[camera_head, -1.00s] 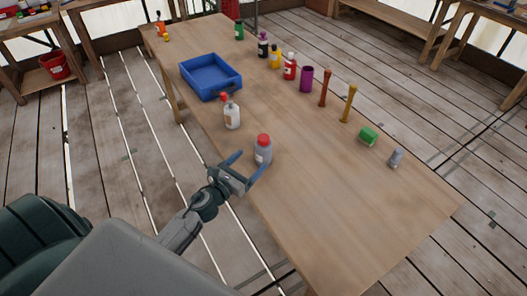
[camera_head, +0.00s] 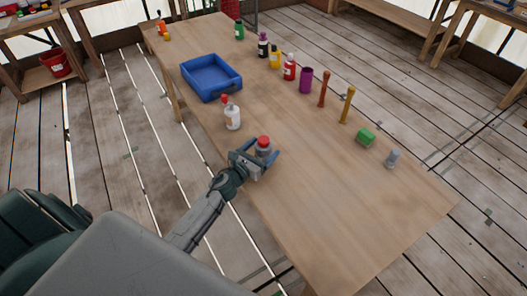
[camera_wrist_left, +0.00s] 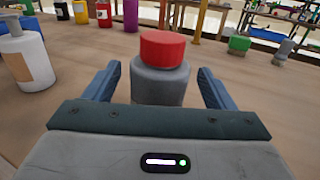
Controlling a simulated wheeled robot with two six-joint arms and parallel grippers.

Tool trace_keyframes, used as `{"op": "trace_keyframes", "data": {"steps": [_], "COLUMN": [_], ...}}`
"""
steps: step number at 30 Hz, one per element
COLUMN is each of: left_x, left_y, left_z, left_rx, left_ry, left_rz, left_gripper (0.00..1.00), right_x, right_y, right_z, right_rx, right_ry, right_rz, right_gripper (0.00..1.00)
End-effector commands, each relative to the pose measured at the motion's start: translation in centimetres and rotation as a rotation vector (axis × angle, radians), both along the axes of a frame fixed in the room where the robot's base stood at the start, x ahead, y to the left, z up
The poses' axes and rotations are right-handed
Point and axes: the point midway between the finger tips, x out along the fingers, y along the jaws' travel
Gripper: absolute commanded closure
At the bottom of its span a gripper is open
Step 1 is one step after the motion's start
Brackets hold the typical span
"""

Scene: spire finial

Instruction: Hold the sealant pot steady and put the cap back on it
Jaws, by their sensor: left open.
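The grey pot (camera_head: 263,153) stands upright near the table's left edge, with a red cap (camera_head: 264,142) on top. In the left wrist view the pot (camera_wrist_left: 158,86) is straight ahead, with the red cap (camera_wrist_left: 163,49) resting on it; I cannot tell whether it is screwed down. My left gripper (camera_head: 264,148) is open, its blue fingers on either side of the pot. In the left wrist view a gap shows between the pot and each finger. The pot's lower part is hidden behind the gripper body. My right gripper is not in view.
Several bottles, a purple cup (camera_head: 306,79), two upright wooden pieces, a green block (camera_head: 366,136) and a grey item (camera_head: 392,158) line the far side. The table's near right is clear.

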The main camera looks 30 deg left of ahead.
Motion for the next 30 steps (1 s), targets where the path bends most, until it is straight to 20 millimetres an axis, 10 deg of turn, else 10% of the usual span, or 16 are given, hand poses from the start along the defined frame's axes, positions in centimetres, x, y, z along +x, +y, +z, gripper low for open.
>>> {"op": "trace_keyframes", "data": {"steps": [17,26,30], "left_x": [2.7,2.7,2.7], "left_y": [-0.4,-0.4,-0.4], "left_z": [0.0,0.0,0.0], "left_rx": [-0.001,-0.001,0.000], "left_ry": [0.000,0.000,-0.001], "left_rz": [0.000,0.000,-0.001], "left_gripper": [0.23,0.74,0.74], "right_x": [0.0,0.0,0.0], "right_y": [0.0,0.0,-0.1], "right_z": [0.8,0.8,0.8], "right_rx": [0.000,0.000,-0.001], "right_ry": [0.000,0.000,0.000], "right_rz": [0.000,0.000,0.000], "right_gripper": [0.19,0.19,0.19]}}
